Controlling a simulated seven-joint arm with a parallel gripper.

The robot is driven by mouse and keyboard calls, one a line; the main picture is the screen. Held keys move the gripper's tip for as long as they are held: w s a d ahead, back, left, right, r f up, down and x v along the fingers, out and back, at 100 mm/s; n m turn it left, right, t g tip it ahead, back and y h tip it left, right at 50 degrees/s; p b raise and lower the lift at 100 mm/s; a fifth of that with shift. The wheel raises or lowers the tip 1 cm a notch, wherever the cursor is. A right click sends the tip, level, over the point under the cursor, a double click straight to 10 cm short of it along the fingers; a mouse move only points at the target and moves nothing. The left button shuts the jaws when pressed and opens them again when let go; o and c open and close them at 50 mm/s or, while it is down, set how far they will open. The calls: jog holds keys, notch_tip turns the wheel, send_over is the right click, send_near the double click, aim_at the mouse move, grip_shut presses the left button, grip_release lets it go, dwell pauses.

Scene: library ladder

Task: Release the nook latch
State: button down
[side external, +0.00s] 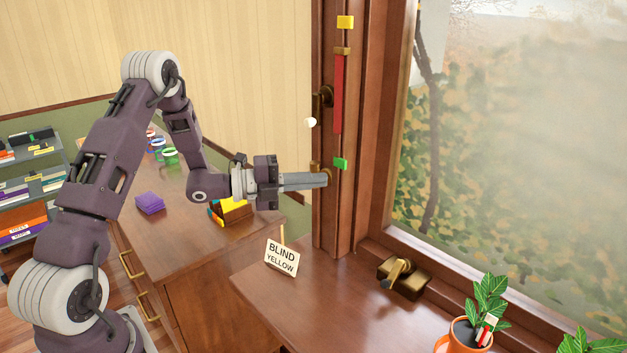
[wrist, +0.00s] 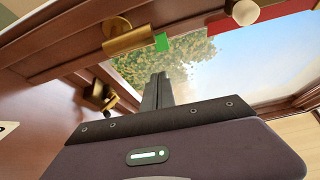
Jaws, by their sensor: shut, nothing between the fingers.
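My gripper (side external: 325,179) is shut and empty, its fingers pointing right at the dark wooden window post. In the wrist view its closed fingers (wrist: 159,78) point toward the window. The tips overlap a brass fitting (side external: 316,167) low on the post in the side view; I cannot tell if they touch. That fitting shows as a brass cylinder in the wrist view (wrist: 130,40), apart from the fingers. A brass latch-like piece with a lever (side external: 402,272) sits on the sill; it also shows in the wrist view (wrist: 97,96). No label names the nook latch.
The post carries a red strip (side external: 338,95), a yellow tag (side external: 345,22), a green tag (side external: 341,164) and a pale knob (side external: 311,122). A "BLIND YELLOW" sign (side external: 281,259) stands on the desk. A potted plant (side external: 462,338) is at the front right.

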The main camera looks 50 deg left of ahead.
jog(key=v, duration=0.9)
jog(key=shift+f, duration=0.2)
jog(key=shift+w+a, duration=0.1)
notch_tip(320, 180, up, 9)
jog(key=w+n+g+y, duration=0.2)
jog(key=n+y, duration=0.9)
jog(key=s+d+n+g, duration=0.2)
jog(key=s+d+n, duration=0.2)
jog(key=s, duration=0.5)
jog(key=s+d+f+n+g+h, duration=0.1)
jog(key=s+d+n+g, duration=0.2)
jog(key=s, duration=0.6)
jog(key=s+d+n+g+h, duration=0.1)
jog(key=s+d+n+g, duration=0.1)
jog(key=s+d+n, duration=0.5)
jog(key=shift+s+d, duration=0.4)
jog(key=shift+s, duration=0.7)
